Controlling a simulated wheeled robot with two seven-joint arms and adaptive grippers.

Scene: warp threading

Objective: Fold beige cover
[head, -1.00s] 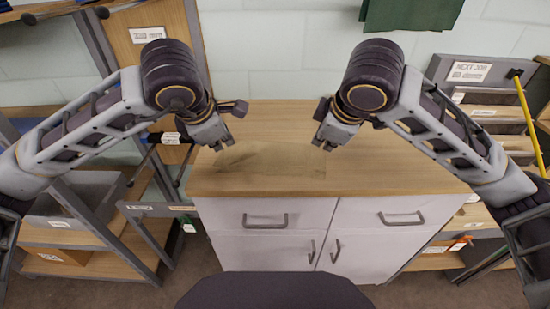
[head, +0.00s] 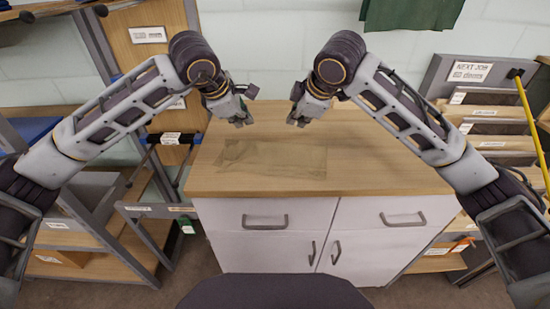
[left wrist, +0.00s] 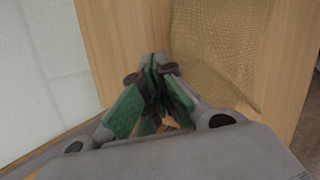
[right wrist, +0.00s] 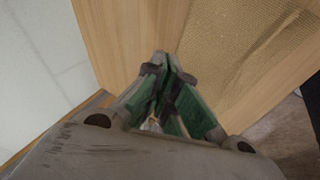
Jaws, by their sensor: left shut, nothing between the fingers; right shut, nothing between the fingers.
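The beige cover (head: 275,159) lies flat on the wooden top of the cabinet, a thin cloth close in colour to the wood. Its left end looks uneven, with a small overlapping corner. It also shows as woven mesh in the left wrist view (left wrist: 222,50) and in the right wrist view (right wrist: 240,45). My left gripper (head: 243,123) is shut and empty, beyond the cover's far edge. My right gripper (head: 296,122) is shut and empty, also beyond the far edge, to the right of the left one. Neither gripper appears to touch the cover.
The wooden cabinet top (head: 400,175) is clear on the right. White drawers with grey handles (head: 265,222) are below it. Shelving stands at the left and right. A green cloth (head: 412,12) hangs on the back wall. A yellow pole (head: 530,125) leans at the right.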

